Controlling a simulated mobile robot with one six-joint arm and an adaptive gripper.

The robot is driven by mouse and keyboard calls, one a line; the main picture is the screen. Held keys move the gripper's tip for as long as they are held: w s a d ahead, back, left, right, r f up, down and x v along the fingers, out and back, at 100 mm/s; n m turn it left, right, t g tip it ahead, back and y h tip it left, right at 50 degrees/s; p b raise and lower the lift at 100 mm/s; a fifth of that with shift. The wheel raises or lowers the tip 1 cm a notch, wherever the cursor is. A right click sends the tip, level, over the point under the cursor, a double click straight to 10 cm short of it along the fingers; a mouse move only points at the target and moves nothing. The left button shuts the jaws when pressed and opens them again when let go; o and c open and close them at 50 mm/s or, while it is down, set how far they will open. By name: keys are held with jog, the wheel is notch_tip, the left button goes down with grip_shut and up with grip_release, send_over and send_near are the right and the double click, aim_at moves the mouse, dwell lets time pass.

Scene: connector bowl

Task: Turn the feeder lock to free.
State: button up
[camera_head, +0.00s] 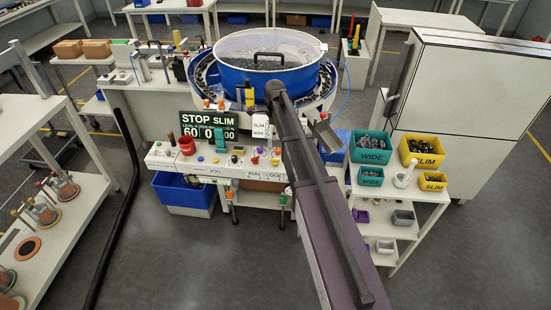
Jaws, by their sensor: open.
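The feeder is a blue bowl (262,82) with a clear lid and dark handle, standing on a white bench behind a control panel. The white panel front (205,160) carries several coloured knobs and buttons. Small lettering near its right end seems to read "RUN" and "LOCK" (272,175). I cannot tell which control is the feeder lock or how it is set. My dark and purple arm crosses the middle of the view, over the right part of the panel and in front of the bowl. No gripper fingers show; my gripper is not visible.
A sign (208,125) reads "STOP SLIM" with numbers below. On the right, a white shelf cart (388,226) holds green "WIDE" bins (371,148) and yellow "SLIM" bins (422,152). A blue crate (184,192) sits under the bench. The floor in front is clear.

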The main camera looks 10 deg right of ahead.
aim_at(275, 159)
jog(key=shift+f+b, duration=6.7)
jog(key=shift+f, duration=0.1)
grip_shut()
